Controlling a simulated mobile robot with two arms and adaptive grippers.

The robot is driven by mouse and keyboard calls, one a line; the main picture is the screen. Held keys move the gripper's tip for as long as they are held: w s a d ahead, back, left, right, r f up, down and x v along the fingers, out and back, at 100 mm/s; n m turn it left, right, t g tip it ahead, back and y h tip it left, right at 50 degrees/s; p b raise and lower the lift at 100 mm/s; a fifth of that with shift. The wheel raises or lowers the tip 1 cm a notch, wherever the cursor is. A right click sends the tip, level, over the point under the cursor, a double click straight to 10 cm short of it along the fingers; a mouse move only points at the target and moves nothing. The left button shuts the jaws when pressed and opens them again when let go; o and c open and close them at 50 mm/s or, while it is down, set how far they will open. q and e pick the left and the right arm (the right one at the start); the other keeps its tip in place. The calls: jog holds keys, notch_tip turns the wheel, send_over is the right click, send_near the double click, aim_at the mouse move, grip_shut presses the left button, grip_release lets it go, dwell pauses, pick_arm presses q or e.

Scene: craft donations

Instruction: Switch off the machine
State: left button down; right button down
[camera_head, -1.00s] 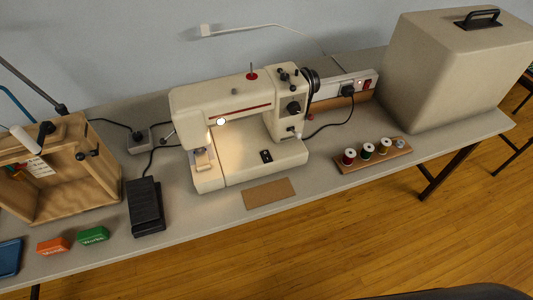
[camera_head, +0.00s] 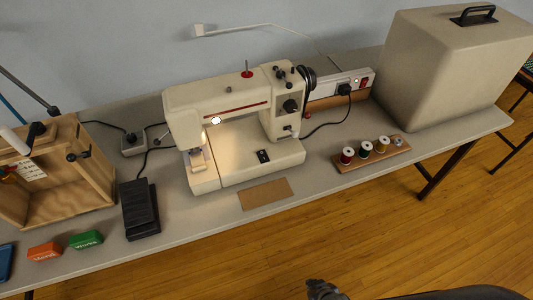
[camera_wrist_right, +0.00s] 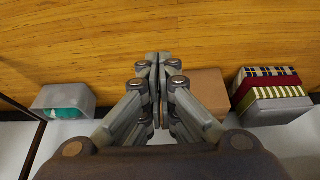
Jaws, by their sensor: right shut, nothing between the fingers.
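A cream sewing machine (camera_head: 235,95) stands on the table in the head view, and its lamp (camera_head: 216,121) glows over its bed. A small black rocker panel (camera_head: 263,156) sits on the bed. Behind its right end is a white power strip (camera_head: 325,90) with a black plug (camera_head: 344,88) and a red switch (camera_head: 363,82). My right gripper (camera_head: 325,289) just shows at the bottom edge of the head view, well in front of the table. In the right wrist view it (camera_wrist_right: 156,90) is shut and empty. My left gripper is not in view.
A thread spool rack (camera_head: 350,166) and a large beige case (camera_head: 440,75) stand right of the machine. A black pedal (camera_head: 140,208), a wooden box (camera_head: 100,180) and a brown card (camera_head: 265,194) are also on the table. The wrist view shows floor and a fabric stack (camera_wrist_right: 268,85).

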jog(key=w+a+r+t+y+b, duration=0.1)
jog(key=w+a+r+t, duration=0.2)
jog(key=w+r, duration=0.4)
jog(key=w+a+r+t+y+b, duration=0.1)
jog(key=w+a+r+t, duration=0.3)
jog(key=r, duration=1.6)
jog(key=w+a+r+t+y+b, duration=0.1)
jog(key=w+a+r+t, duration=0.2)
jog(key=w+r, duration=0.8)
notch_tip(320, 180, up, 2)
jog(key=shift+a+r+t+y, duration=0.15)
jog(key=shift+t+y, duration=0.15)
jog(key=shift+t, duration=0.3)
send_over(267, 159)
jog(key=shift+s+f+p, duration=0.3)
jog(key=shift+f+p, duration=0.1)
jog(key=shift+f, duration=0.2)
jog(key=shift+w+f, duration=0.25)
jog(key=shift+f, duration=0.95)
jog(key=shift+w+f, duration=0.1)
jog(key=shift+f, duration=0.75)
